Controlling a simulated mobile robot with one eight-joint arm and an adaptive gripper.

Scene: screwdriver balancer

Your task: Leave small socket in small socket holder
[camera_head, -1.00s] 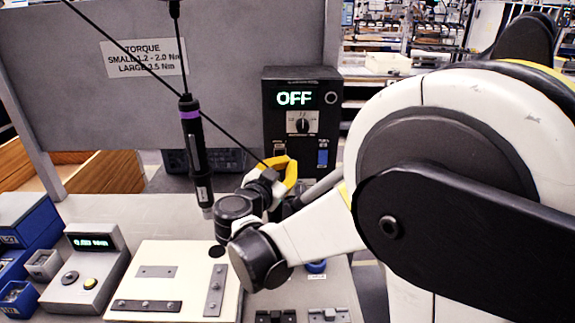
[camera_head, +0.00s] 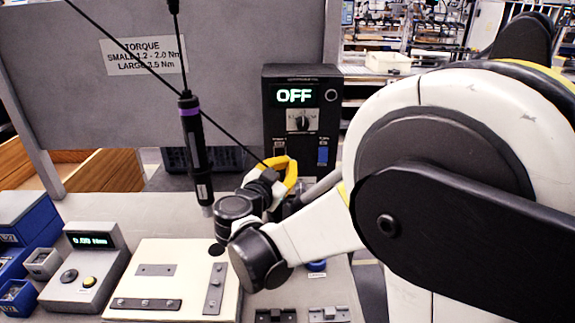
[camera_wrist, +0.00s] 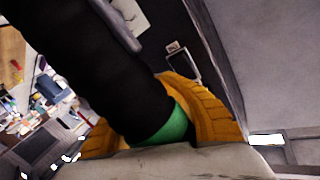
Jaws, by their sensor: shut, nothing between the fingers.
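A small blue round piece (camera_head: 316,266) sits on the bench right of my wrist, with a small white label just in front of it. It may be the small socket's place, but it is too small to tell whether a socket is in it. My gripper (camera_head: 288,171), with its yellow fingers, is in front of the black control box, well behind and above the blue piece. It is shut and empty. In the wrist view its orange ribbed fingers (camera_wrist: 204,106) show behind a black cylinder with a green end. The fingertips are partly hidden there.
The black screwdriver (camera_head: 194,150) hangs upright left of my gripper. The control box (camera_head: 302,125) reads OFF. A pale board (camera_head: 190,280) with metal strips lies in front. A torque meter (camera_head: 88,268) and blue bins (camera_head: 28,222) stand left.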

